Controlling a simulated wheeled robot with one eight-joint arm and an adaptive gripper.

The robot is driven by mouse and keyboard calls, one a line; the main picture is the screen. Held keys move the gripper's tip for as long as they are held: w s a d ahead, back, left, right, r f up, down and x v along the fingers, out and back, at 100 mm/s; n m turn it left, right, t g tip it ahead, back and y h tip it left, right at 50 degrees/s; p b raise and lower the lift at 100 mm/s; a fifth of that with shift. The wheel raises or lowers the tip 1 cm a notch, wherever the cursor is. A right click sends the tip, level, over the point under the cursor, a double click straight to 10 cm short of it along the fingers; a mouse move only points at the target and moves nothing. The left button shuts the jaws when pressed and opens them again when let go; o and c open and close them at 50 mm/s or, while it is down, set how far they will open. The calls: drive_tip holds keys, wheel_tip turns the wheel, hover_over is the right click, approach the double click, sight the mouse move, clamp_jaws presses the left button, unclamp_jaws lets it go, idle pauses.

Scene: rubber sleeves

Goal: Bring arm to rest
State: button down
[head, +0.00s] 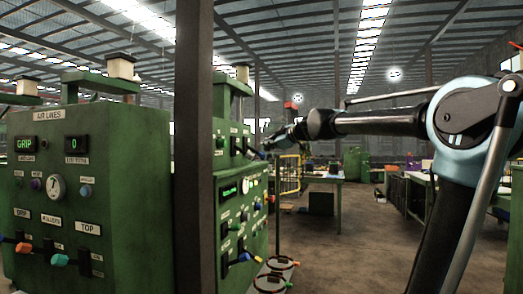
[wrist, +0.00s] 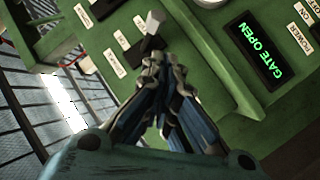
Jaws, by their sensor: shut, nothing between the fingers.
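My arm (head: 380,122) reaches from the right across the head view to the second green control cabinet (head: 226,155). My gripper (head: 268,146) is at the upper part of that cabinet's face, small and dark in this view. In the wrist view my gripper (wrist: 163,62) has its fingers together with nothing held. Its tips are close to a lever with a pale grey knob (wrist: 154,20) on the green panel. I cannot tell whether they touch it.
A display (wrist: 262,50) on the panel reads GATE OPEN. A dark post (head: 194,150) stands left of the arm, before a nearer green cabinet (head: 140,180) with levers. Round-based stands (head: 275,268) are on the floor. Open floor (head: 350,240) lies below the arm.

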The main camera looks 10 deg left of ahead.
drive_tip(key=shift+s+d, duration=0.5)
drive_tip(key=shift+d, duration=0.1)
drive_tip(key=s+d+f+m+g+h, duration=0.2)
drive_tip(key=s+d+f+m+h, duration=0.2)
drive_tip(key=s+d+f, duration=0.7)
drive_tip(key=s+d+f+m+g+h, duration=0.2)
drive_tip(key=s+d+f+m, duration=0.6)
drive_tip(key=f, duration=1.4)
drive_tip(key=s+d+f+m+g+h, duration=0.3)
drive_tip(key=s+d+f+m+h, duration=0.2)
drive_tip(key=s+d+f, duration=0.9)
wheel_tip(320, 180, down, 3)
drive_tip(key=shift+s+d+r+m+h, duration=0.1)
drive_tip(key=shift+s+d+m+h, duration=0.15)
drive_tip(key=shift+s+m, duration=0.7)
drive_tip(key=shift+w+a+f, duration=0.1)
drive_tip(key=shift+w+f, duration=0.15)
drive_tip(key=shift+w, duration=0.2)
